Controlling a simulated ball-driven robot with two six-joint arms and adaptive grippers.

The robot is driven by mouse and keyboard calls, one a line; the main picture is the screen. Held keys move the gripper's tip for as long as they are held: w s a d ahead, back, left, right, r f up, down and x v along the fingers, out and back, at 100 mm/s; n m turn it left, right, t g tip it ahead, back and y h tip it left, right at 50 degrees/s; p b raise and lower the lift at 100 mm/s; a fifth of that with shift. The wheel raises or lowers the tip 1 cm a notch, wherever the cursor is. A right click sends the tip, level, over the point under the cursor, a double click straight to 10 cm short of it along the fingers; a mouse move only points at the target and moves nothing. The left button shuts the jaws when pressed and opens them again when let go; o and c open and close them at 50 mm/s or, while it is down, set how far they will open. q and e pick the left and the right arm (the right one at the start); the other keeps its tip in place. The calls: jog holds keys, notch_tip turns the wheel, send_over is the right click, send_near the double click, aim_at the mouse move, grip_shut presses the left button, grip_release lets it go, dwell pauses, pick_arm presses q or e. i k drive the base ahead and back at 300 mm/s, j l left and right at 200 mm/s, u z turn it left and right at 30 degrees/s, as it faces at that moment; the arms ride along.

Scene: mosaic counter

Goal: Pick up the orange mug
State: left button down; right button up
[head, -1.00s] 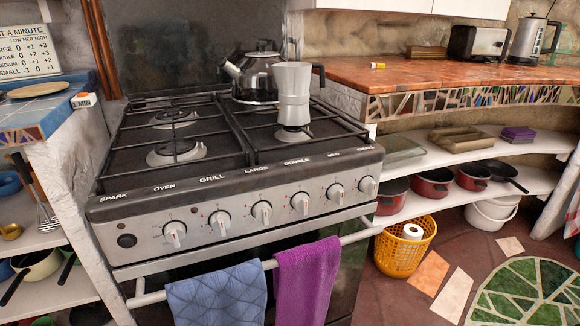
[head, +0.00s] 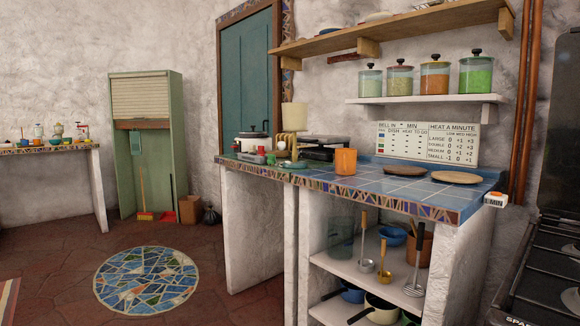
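An orange mug (head: 346,161) stands upright on the blue-tiled counter (head: 402,188), near its front edge and left of two flat round boards. I cannot make out a handle on it. Neither of my grippers shows in the head view.
Two round boards (head: 456,178) lie to the mug's right. A dark appliance (head: 325,150) and a white pot (head: 252,143) stand to its left. A shelf with several jars (head: 434,78) hangs above. The stove (head: 545,270) is at the right edge. The floor (head: 215,290) at left is open.

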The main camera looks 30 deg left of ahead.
aim_at(345, 162)
jog(key=u, duration=0.75)
jog(key=i+j, duration=0.05)
